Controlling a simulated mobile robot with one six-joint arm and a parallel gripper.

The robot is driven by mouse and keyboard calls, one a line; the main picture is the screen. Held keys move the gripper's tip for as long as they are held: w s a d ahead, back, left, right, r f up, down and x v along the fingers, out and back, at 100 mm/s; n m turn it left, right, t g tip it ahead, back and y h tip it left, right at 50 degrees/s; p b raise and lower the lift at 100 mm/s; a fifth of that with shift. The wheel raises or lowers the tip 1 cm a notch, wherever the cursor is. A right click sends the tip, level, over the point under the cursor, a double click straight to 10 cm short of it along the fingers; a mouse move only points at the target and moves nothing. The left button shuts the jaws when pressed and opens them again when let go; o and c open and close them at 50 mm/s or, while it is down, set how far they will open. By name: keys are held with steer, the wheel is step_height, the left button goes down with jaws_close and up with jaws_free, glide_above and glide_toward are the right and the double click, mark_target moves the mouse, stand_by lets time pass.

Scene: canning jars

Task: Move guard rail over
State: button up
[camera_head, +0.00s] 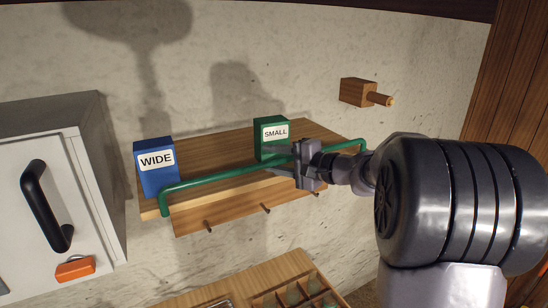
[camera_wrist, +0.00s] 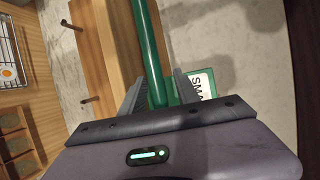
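The green guard rail (camera_head: 225,175) runs along the front edge of a wooden shelf (camera_head: 200,155), with bent ends at left and right. In the wrist view the rail (camera_wrist: 151,50) passes between my gripper's two fingers. My gripper (camera_head: 278,159) is at the rail's middle, in front of the green SMALL box (camera_head: 270,140). My gripper (camera_wrist: 160,85) looks open, with a finger on each side of the rail and a narrow gap showing. Contact at the hidden far side cannot be told.
A blue WIDE box (camera_head: 155,170) stands at the shelf's left end. The SMALL box (camera_wrist: 203,84) is close to the right finger. Wooden pegs (camera_head: 265,208) stick out below the shelf. A wooden block with a peg (camera_head: 357,92) is on the wall. A grey cabinet (camera_head: 60,150) stands left.

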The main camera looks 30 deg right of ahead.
jaws_close()
stand_by(1.4)
